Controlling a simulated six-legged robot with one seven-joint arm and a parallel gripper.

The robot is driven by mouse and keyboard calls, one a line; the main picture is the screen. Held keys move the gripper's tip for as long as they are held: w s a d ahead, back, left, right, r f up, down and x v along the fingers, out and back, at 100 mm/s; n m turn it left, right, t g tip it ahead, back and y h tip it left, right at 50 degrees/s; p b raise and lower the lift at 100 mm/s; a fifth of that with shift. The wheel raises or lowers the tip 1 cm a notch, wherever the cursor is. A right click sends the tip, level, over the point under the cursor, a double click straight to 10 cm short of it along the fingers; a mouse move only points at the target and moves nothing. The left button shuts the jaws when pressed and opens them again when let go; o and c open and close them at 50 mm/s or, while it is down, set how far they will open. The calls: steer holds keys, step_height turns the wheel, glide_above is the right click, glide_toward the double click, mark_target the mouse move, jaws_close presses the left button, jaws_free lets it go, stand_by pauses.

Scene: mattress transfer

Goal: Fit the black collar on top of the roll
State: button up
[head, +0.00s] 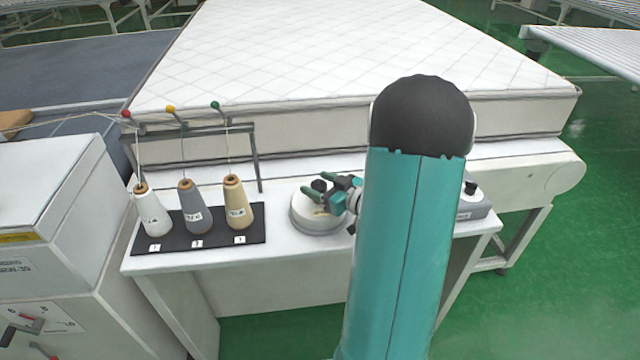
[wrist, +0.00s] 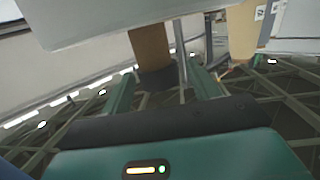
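The roll (head: 312,219) is a wide, low white drum on the white table, left of my arm. In the wrist view, which appears upside down, the roll's pale body (wrist: 90,22) is at the top with a brown core (wrist: 150,45) sticking out of it. The black collar (wrist: 157,80) sits at the core's free end; it also shows as a small dark piece in the head view (head: 319,185). My gripper (head: 324,195) has green fingers, open on either side of the collar in the wrist view (wrist: 163,82). A gap shows at the right finger; contact at the left is unclear.
Three thread cones (head: 196,211) stand on a black numbered board (head: 250,239) to the left, under a thread rack (head: 257,160). A grey device (head: 473,207) is at the table's right. The quilted mattress (head: 300,50) lies behind. A white cabinet (head: 50,195) stands at left.

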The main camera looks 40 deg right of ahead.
steer(key=shift+s, duration=0.1)
steer(key=v, duration=1.3)
steer(key=shift+s, duration=0.35)
steer(key=w+r+g+h, duration=0.2)
steer(key=w+r+h, duration=0.25)
steer(key=w, duration=0.35)
steer(key=w+a+r+m+g+h, duration=0.2)
steer(key=w+a+r+h, duration=0.1)
steer(key=a+r, duration=0.4)
steer(key=s+a+g+y, duration=0.2)
steer(key=s+a, duration=0.4)
steer(key=a, duration=0.7)
steer(key=s+a+g+y, duration=0.3)
steer(key=s+a, duration=0.4)
steer(key=a, duration=0.6)
steer(key=shift+s+n+g, duration=0.25)
steer(key=shift+n+g, duration=0.05)
steer(key=shift+g, duration=0.4)
